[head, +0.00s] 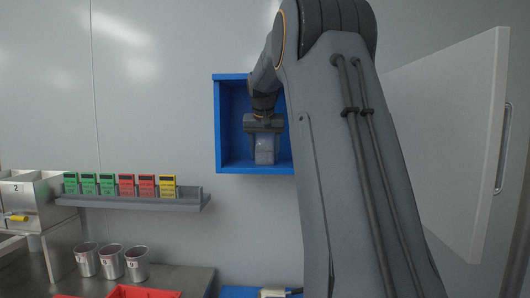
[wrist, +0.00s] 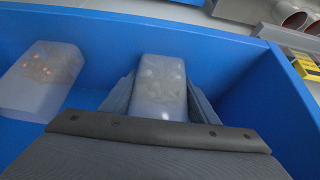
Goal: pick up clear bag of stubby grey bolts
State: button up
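A clear, cloudy bag with greyish contents (wrist: 160,85) stands between the two fingers of my gripper (wrist: 161,100) in the wrist view. The fingers press close against its left and right sides, so my gripper looks shut on it. The shape of the contents is too blurred to make out. In the head view my gripper (head: 264,132) points down inside the blue box, with the pale bag (head: 264,152) below it. Whether the bag is clear of the box floor cannot be told.
A second clear bag with orange-brown contents (wrist: 42,78) is left of my gripper. The blue box (head: 218,125) has walls close around. A shelf (head: 150,204) with green, red and yellow boxes is at left, above metal cups (head: 111,262). A white door panel (head: 450,140) stands open at right.

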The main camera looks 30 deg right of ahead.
jog(key=c, duration=0.4)
jog(key=shift+r, duration=0.15)
